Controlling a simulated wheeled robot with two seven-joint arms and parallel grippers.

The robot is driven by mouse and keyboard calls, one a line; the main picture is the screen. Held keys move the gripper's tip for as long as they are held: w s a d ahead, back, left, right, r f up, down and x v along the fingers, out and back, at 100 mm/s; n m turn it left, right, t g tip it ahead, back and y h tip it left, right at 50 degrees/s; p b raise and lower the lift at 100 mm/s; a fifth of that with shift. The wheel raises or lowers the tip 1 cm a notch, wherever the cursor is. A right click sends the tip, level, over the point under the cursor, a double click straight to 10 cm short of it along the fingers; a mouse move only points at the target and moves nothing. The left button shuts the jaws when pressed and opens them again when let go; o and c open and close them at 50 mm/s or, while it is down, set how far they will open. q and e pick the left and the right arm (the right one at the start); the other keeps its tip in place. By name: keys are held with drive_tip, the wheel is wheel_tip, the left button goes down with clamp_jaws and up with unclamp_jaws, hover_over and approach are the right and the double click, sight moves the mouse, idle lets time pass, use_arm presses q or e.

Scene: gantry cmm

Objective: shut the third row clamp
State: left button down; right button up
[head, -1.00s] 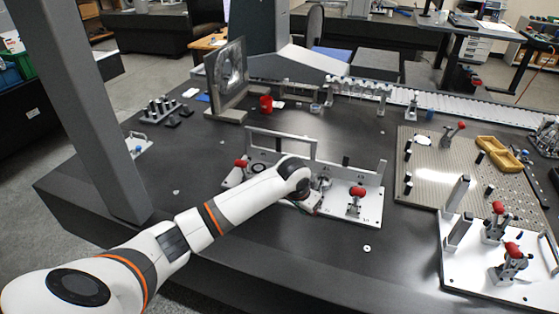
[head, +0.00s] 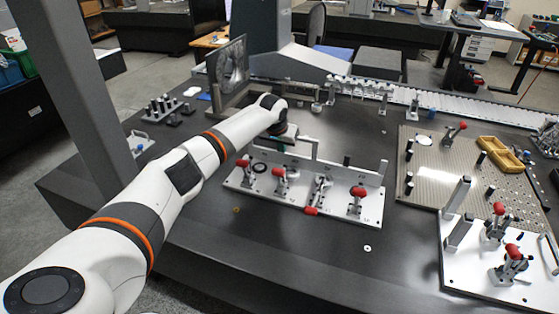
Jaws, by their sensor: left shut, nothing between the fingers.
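A white fixture plate (head: 335,208) with an upright back wall carries a row of several toggle clamps with red handles. The third row clamp (head: 320,188) from the left has its handle (head: 311,211) lying low toward the front edge of the plate. The first (head: 243,166), second (head: 279,175) and last (head: 358,192) handles stand up. My left gripper (head: 286,139) is shut and empty, above the back of the fixture, behind the clamps and apart from the third handle. Its fingertips are small and hard to make out. My right gripper is not in view.
A perforated plate (head: 432,180) with yellow trays (head: 506,153) and a white plate with red-handled clamps (head: 470,262) are at right.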

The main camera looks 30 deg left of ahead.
sight(280, 177)
use_arm(q)
drive_tip(key=shift+x, duration=1.05)
drive_tip(key=shift+s+d+f+p, duration=0.1)
drive_tip(key=shift+s+f+p, duration=0.3)
drive_tip(key=shift+s, duration=0.15)
drive_tip(key=shift+s+d+f+p, duration=0.1)
drive_tip(key=shift+s+f+p, duration=0.25)
drive_tip(key=shift+s, duration=0.2)
drive_tip(key=shift+s+d+f, duration=0.1)
drive_tip(key=shift+s+f, duration=0.2)
drive_tip(key=shift+s, duration=0.15)
drive_tip(key=shift+d+f, duration=0.1)
drive_tip(key=shift+f, duration=0.05)
